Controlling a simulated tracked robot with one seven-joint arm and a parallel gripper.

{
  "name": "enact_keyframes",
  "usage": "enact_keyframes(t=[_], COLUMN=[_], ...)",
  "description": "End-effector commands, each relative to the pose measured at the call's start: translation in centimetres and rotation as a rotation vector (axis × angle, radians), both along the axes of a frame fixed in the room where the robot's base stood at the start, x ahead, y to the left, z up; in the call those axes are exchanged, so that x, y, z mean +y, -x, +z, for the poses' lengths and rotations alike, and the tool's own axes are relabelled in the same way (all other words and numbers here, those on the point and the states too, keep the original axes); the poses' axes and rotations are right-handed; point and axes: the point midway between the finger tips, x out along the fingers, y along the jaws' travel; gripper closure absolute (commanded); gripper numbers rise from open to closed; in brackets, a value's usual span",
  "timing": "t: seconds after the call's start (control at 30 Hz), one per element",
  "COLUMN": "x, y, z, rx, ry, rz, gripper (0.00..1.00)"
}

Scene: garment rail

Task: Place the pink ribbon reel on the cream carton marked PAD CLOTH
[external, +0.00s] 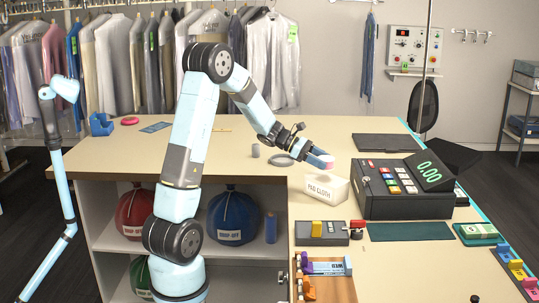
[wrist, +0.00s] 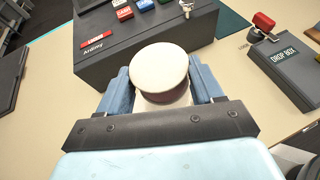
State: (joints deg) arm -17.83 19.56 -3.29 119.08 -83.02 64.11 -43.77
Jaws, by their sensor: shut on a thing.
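The pink ribbon reel (external: 328,166) is between the blue fingers of my gripper (external: 319,158). In the wrist view its pale round end (wrist: 159,66) faces up, with a dark pink band below it, between the two fingers (wrist: 160,86). The cream carton marked PAD CLOTH (external: 320,191) stands on the counter. In the external view the reel appears just above the carton's back edge; I cannot tell whether they touch. In the wrist view the carton is mostly or wholly hidden behind the reel and gripper.
A dark cash register (external: 400,187) stands close right of the carton. A grey drop box (external: 321,233) with a red-handled item is in front. A grey cylinder (external: 256,150) stands behind left. A flat dark pad (external: 387,142) lies behind. The counter's left side is mostly clear.

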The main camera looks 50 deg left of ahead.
Motion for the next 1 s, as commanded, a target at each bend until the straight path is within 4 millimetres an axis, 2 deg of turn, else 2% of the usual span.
enact_keyframes(t=[0.33, 0.57, 0.9, 0.93, 1.0], x=[-0.1, 0.0, 0.0, 0.0, 0.0], y=[-1.3, -1.3, -1.3, -1.3, -1.3], z=[-1.7, -4.5, -4.7, -4.8, -4.8], rx=[0.001, 0.001, 0.0, 0.0, -0.001], ry=[0.001, 0.0, 0.0, 0.0, 0.0], rz=[-0.001, 0.0, 0.0, 0.0, 0.0], gripper=[0.64, 0.64, 0.64, 0.33, 0.26])
